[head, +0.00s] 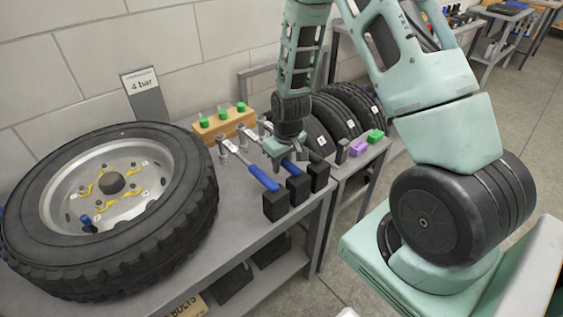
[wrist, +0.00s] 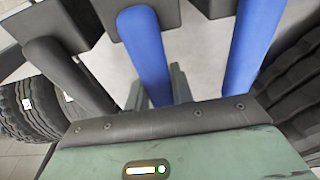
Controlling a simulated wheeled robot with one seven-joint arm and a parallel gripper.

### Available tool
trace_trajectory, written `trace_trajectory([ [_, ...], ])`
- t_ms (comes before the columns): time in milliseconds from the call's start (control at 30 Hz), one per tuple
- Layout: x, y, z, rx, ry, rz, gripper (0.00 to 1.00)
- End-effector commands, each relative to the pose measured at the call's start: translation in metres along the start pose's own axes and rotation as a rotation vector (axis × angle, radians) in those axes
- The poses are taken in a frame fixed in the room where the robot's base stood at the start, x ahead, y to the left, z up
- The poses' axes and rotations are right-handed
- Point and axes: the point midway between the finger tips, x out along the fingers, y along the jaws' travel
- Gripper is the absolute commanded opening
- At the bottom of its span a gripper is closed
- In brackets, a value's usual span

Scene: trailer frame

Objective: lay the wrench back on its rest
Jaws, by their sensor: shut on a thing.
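Several wrenches lie side by side on the bench, handles toward the front. My gripper (head: 279,152) is low over the bench, shut on the middle blue-handled wrench (head: 290,168). In the wrist view this blue handle (wrist: 146,52) runs down between my green fingers. Another blue-handled wrench (head: 263,178) lies to its left; it shows at right in the wrist view (wrist: 252,45). A black handle (wrist: 68,75) lies on the other side. The middle black rest block (head: 298,189) stands at the held handle's end. Whether the handle touches it, I cannot tell.
A large tyre on a wheel (head: 190,205) fills the bench's left. A wooden block with green-topped pieces (head: 222,121) and a "4 bar" sign (head: 143,88) stand behind. Black blocks (head: 276,206) and (head: 319,175) flank the middle one. More tyres (head: 345,112) stand at right.

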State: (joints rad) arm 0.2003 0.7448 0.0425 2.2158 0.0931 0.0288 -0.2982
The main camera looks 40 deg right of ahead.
Motion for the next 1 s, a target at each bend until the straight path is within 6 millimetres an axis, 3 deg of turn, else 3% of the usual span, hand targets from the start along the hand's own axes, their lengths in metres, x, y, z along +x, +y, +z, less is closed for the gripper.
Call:
trace_trajectory([
  [300,0.0,0.0,-0.001,0.0,0.003,0.001,0.0],
  [333,0.0,0.0,-0.001,0.0,0.003,0.001,0.29],
  [400,0.0,0.0,-0.001,0.0,0.003,0.001,0.48],
  [767,-0.003,0.0,0.0,0.0,-0.001,0.0,0.49],
  [1000,-0.037,0.0,-0.001,0.001,0.005,0.001,0.49],
])
